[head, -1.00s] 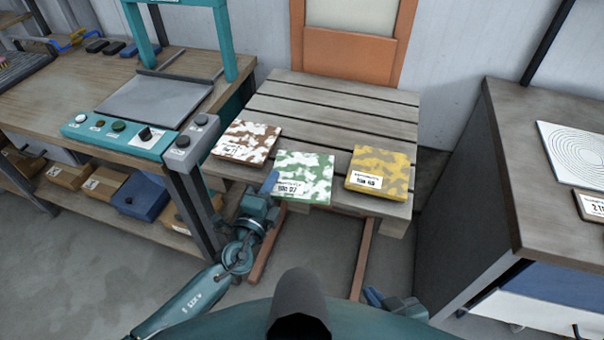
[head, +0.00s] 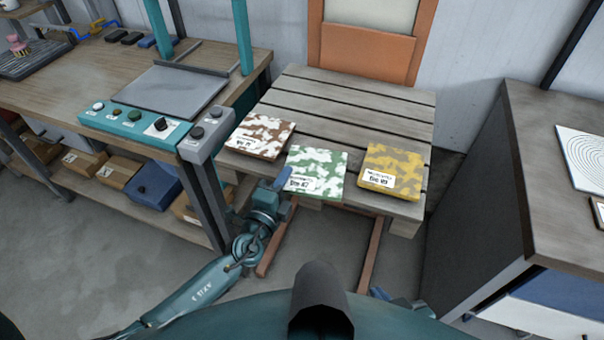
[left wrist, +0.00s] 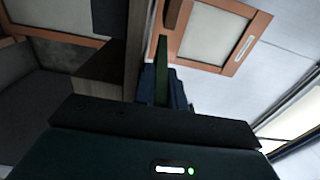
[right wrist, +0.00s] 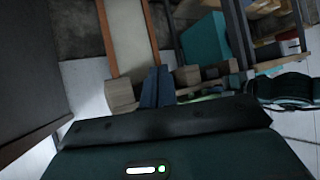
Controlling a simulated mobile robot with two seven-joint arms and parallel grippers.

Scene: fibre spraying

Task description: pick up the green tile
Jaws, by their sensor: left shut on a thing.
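The green-and-white camouflage tile (head: 317,168) with a white label is at the front edge of the slatted wooden table, between a brown-and-white tile (head: 260,134) and a yellow-and-brown tile (head: 393,168). My left gripper (head: 283,179) is shut on the green tile's near left edge. In the left wrist view the green tile (left wrist: 161,72) shows as a thin dark green strip between the blue fingers. Whether it is clear of the slats I cannot tell. My right gripper (head: 378,293) is low in front of the table; its fingers (right wrist: 157,88) are together and empty in the right wrist view.
The slatted table (head: 350,102) is bare behind the tiles. A workbench with a teal press and control box (head: 135,123) stands close on the left. A dark cabinet (head: 540,150) stands on the right. Boxes lie on the workbench's lower shelf.

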